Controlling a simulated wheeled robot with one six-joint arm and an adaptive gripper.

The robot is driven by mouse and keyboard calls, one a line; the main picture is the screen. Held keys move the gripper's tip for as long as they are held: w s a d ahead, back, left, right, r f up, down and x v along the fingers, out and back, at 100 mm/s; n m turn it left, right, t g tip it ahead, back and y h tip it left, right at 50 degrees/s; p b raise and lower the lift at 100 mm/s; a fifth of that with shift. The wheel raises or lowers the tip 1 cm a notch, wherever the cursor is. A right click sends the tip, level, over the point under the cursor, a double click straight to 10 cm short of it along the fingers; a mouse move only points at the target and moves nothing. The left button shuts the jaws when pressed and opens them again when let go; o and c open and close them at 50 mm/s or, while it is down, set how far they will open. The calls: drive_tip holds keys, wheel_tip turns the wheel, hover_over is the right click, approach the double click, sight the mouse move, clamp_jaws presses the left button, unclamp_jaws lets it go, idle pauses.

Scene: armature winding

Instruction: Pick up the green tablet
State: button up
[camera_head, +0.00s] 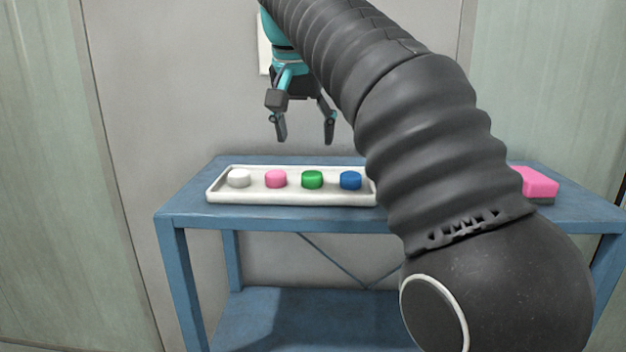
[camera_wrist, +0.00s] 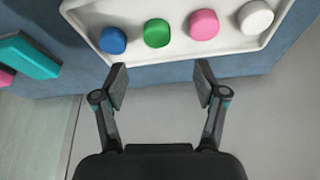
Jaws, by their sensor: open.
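The green tablet (camera_head: 312,179) sits in a white tray (camera_head: 290,198), between a pink tablet (camera_head: 275,179) on its left and a blue tablet (camera_head: 350,180) on its right. My gripper (camera_head: 304,140) is open and empty, above the tray and apart from it. In the wrist view the green tablet (camera_wrist: 157,33) lies ahead of my open fingers (camera_wrist: 160,72), with the blue tablet (camera_wrist: 113,40) on its left and the pink tablet (camera_wrist: 204,24) on its right.
A white tablet (camera_head: 239,178) sits at the tray's left end. The tray stands on a blue table (camera_head: 180,208). A pink block (camera_head: 538,183) lies at the table's right. My arm hides the table between it and the tray. A wall stands behind.

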sight(311, 173)
drive_tip(key=shift+x, duration=4.55)
drive_tip(key=shift+s+d, duration=0.1)
drive_tip(key=shift+s, duration=0.05)
drive_tip(key=c, duration=1.2)
